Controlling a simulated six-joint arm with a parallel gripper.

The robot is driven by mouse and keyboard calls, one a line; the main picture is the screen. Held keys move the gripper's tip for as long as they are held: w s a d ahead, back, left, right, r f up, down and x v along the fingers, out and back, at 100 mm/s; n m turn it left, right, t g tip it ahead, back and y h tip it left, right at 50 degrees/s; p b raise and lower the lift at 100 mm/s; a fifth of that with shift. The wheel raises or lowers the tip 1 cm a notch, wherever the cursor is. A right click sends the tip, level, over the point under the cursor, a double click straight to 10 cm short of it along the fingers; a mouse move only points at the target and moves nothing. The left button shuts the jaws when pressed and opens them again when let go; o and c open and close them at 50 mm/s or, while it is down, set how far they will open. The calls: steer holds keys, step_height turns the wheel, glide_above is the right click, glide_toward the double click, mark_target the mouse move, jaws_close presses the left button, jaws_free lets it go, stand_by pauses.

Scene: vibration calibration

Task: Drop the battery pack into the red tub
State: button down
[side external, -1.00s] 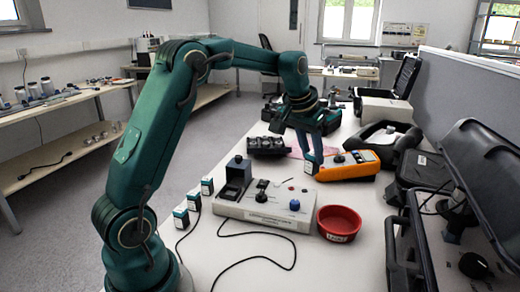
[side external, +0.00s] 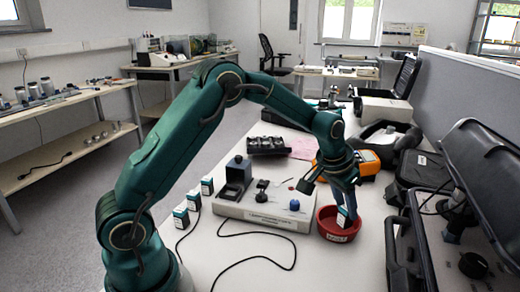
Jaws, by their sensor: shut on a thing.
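My gripper (side external: 344,200) points down over the red tub (side external: 337,237) and is shut on a small dark and white battery pack (side external: 343,218). The red tub stands on the white table, just right of the grey calibration box. The battery pack is at the tub's opening, its lower end in front of the tub's inside. I cannot tell whether it touches the tub. The fingers hide part of the pack.
The grey calibration box (side external: 262,210) with a black cable lies left of the tub. Several similar small packs (side external: 194,201) stand left of it. An orange instrument (side external: 366,164) lies behind my gripper. Open black cases (side external: 425,240) line the right edge.

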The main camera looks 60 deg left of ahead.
steer(key=shift+f, duration=0.35)
steer(key=c, duration=0.5)
jaws_free()
steer(key=shift+v, duration=2.6)
